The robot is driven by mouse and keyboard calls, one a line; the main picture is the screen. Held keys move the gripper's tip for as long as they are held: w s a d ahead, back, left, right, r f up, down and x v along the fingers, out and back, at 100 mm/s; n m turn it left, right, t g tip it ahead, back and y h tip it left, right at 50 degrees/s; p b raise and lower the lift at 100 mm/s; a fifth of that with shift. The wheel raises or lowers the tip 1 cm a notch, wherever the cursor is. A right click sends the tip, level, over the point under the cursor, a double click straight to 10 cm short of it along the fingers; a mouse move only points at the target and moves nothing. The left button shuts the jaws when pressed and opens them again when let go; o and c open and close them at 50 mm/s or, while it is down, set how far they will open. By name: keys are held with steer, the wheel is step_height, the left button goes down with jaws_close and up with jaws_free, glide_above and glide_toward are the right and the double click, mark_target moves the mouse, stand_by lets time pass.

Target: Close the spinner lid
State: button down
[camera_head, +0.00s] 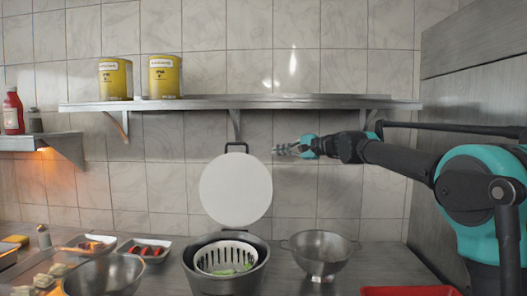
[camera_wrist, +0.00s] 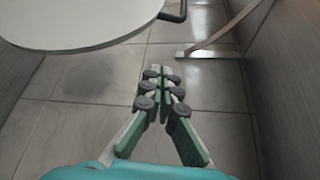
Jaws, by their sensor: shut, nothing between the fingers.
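The spinner (camera_head: 225,268) is a dark grey pot with a white slotted basket (camera_head: 213,259) inside, holding some green leaves. Its white round lid (camera_head: 236,188) stands upright, open, behind the pot, with a dark handle (camera_head: 236,147) at its top. My gripper (camera_head: 279,150) is shut and empty, to the right of the lid's upper edge and apart from it. In the wrist view the lid (camera_wrist: 75,22) shows at the upper left, and the shut fingers (camera_wrist: 163,75) are in the middle with nothing between them.
A steel colander (camera_head: 320,254) stands right of the spinner, and a steel bowl (camera_head: 104,273) stands to the left. Trays of food (camera_head: 144,250) lie behind the bowl. A wall shelf (camera_head: 240,104) with two yellow cans runs above my gripper. A red tray (camera_head: 409,291) is at the front right.

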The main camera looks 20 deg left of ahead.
steer(key=x, duration=1)
steer(key=s, duration=0.2)
steer(key=s+r, duration=0.1)
steer(key=s, duration=0.1)
steer(key=shift+d+r, duration=0.15)
steer(key=shift+d, duration=0.05)
